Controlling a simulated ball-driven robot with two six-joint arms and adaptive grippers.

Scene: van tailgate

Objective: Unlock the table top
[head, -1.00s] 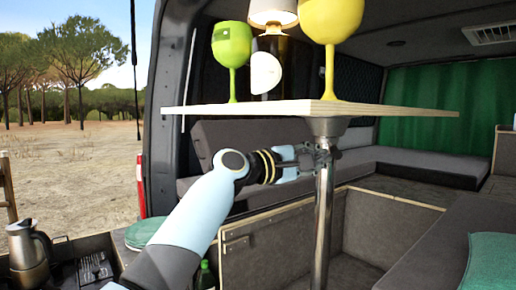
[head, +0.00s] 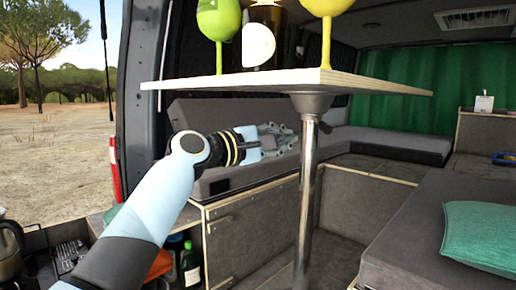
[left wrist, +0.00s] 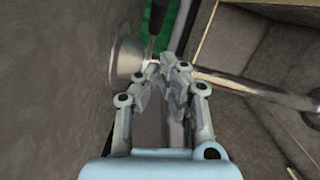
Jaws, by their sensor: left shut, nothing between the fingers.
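The table top (head: 285,80) is a light wooden board seen nearly edge-on. It rests on a conical metal mount (head: 311,102) above an upright steel pole (head: 308,180). My left gripper (head: 290,138) is shut and empty, just left of the pole and below the board. In the left wrist view, the mount (left wrist: 127,60) and pole (left wrist: 255,88) lie beyond the closed fingertips (left wrist: 168,68). A dark rod with a pale end (left wrist: 156,20) shows beside the mount, near the fingertips; I cannot tell whether they touch. My right gripper is not in view.
A green goblet (head: 219,22), a yellow goblet (head: 326,30) and a dark bottle (head: 280,35) stand on the board. Grey benches (head: 430,230) flank the pole, with a green cushion (head: 485,235) at right. A green bottle (head: 190,265) stands low at left.

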